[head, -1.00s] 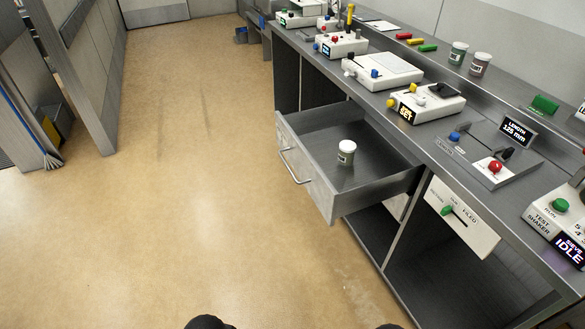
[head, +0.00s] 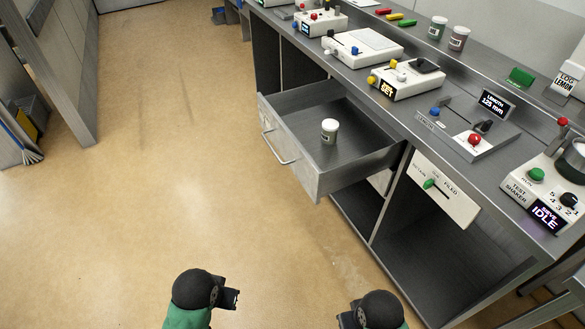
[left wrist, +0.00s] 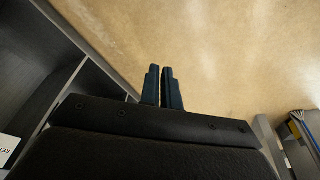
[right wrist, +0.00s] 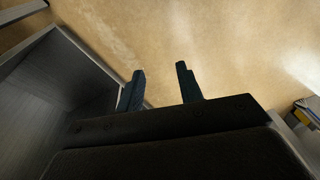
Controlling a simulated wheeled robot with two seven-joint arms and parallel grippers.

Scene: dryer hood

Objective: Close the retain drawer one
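A grey drawer (head: 318,180) under the bench is pulled out in the head view, with a bar handle (head: 278,148) on its light front. A small white-lidded jar (head: 329,132) stands upright inside it. My left gripper (head: 232,297) is low in the head view, well apart from the drawer; in the left wrist view its fingers (left wrist: 162,88) are together with nothing between them. My right gripper (head: 345,318) is at the bottom edge of the head view, right of the left one; its fingers (right wrist: 161,85) are spread and empty in the right wrist view.
A white panel with a green slider (head: 446,190) hangs right of the drawer. Instruments and two jars stand on the bench (head: 390,103). An open compartment (head: 440,265) lies below. The floor (head: 190,190) left of the drawer is clear.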

